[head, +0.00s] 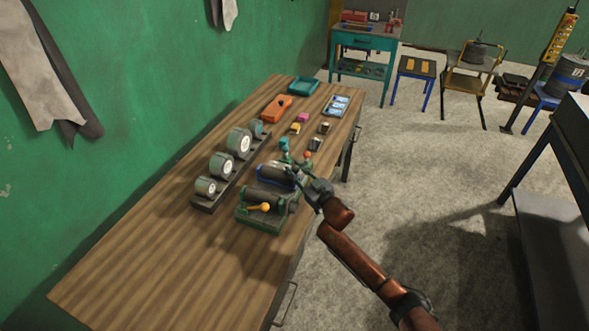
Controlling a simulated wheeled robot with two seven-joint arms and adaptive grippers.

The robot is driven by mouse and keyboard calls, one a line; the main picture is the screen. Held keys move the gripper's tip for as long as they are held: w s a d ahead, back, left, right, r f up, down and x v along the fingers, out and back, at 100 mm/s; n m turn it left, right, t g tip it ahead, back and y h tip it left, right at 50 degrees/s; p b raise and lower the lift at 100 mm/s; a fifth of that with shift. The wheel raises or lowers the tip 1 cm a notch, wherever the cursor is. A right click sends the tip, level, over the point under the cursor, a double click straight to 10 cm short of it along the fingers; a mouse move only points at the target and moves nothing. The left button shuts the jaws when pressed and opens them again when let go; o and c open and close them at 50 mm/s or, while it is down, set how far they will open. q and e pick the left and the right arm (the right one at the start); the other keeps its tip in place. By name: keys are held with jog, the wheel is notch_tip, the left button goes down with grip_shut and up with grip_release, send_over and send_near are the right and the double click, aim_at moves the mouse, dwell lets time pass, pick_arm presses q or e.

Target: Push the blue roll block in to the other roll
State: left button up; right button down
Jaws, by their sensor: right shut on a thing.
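The blue roll block (276,184) carries a dark roll and sits on the green machine (256,220) near the table's right edge. The other roll (265,196) is a dark grey cylinder just in front of it, close to it; I cannot tell whether the two touch. An orange-yellow lever knob (265,207) shows at the machine's front. My right gripper (297,174) reaches in from the right and is shut at the right end of the blue roll block. Its fingertips are small and partly hidden. My left gripper is out of view.
A dark rack with several tape-like reels (239,142) stands left of the machine. An orange case (276,108), a teal tray (303,86) and small coloured blocks lie farther back. The table's near left (150,260) is bare.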

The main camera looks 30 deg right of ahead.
jog(key=s+a+p, duration=0.3)
jog(key=s+a, duration=0.1)
jog(key=shift+a+r, duration=0.1)
jog(key=shift+a, duration=0.05)
jog(key=shift+w, duration=0.1)
jog(key=c, duration=1.6)
grip_release()
